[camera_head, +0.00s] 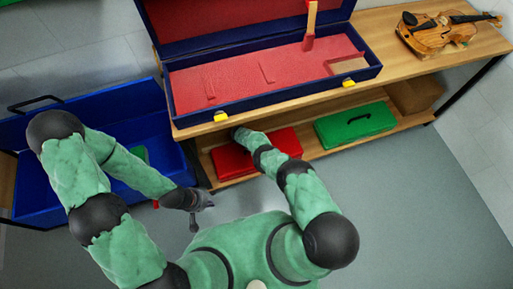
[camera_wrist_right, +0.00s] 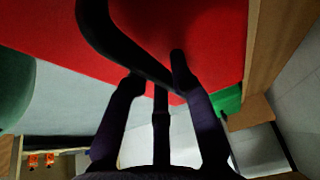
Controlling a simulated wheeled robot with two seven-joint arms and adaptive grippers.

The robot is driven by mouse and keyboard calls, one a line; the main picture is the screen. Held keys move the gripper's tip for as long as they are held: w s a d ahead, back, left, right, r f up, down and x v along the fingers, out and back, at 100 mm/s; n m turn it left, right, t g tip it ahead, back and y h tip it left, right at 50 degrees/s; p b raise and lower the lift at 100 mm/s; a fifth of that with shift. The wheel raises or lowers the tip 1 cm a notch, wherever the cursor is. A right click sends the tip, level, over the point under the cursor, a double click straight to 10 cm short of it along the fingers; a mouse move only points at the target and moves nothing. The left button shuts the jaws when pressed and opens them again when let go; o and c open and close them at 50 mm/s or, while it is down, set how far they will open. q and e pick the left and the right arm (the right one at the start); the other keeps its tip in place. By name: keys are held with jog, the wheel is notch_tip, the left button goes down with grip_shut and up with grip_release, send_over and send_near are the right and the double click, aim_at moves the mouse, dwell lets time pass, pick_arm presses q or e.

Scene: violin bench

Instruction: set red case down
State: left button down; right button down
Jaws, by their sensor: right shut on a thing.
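The red case (camera_head: 231,162) is on the lower shelf under the bench, at the left part of the shelf. My right arm reaches over it and covers part of it. In the right wrist view, the red case (camera_wrist_right: 215,35) fills the top, and the fingers of my right gripper (camera_wrist_right: 155,72) are closed around its black handle (camera_wrist_right: 98,25). The head view barely shows this gripper at the end of the arm. I cannot tell whether the case's whole underside rests on the shelf. My left gripper (camera_head: 203,211) is empty, with its fingers apart, low in front of the bench.
A green case (camera_head: 340,127) lies on the lower shelf (camera_head: 405,112) to the right. An open violin case (camera_head: 240,85) and a violin (camera_head: 436,36) are on the bench top. A blue bin (camera_head: 35,190) stands at the left. The floor at right is clear.

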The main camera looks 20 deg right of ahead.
jog(key=c, duration=1)
grip_release()
jog(key=shift+w+r, duration=0.15)
jog(key=shift+s+f, duration=0.25)
jog(key=shift+w+a+r, duration=0.15)
jog(key=shift+a+r, duration=0.05)
jog(key=shift+r, duration=0.4)
jog(key=shift+v, duration=2.1)
jog(key=a, duration=1.2)
jog(key=shift+s+f, duration=0.1)
jog(key=shift+s, duration=0.25)
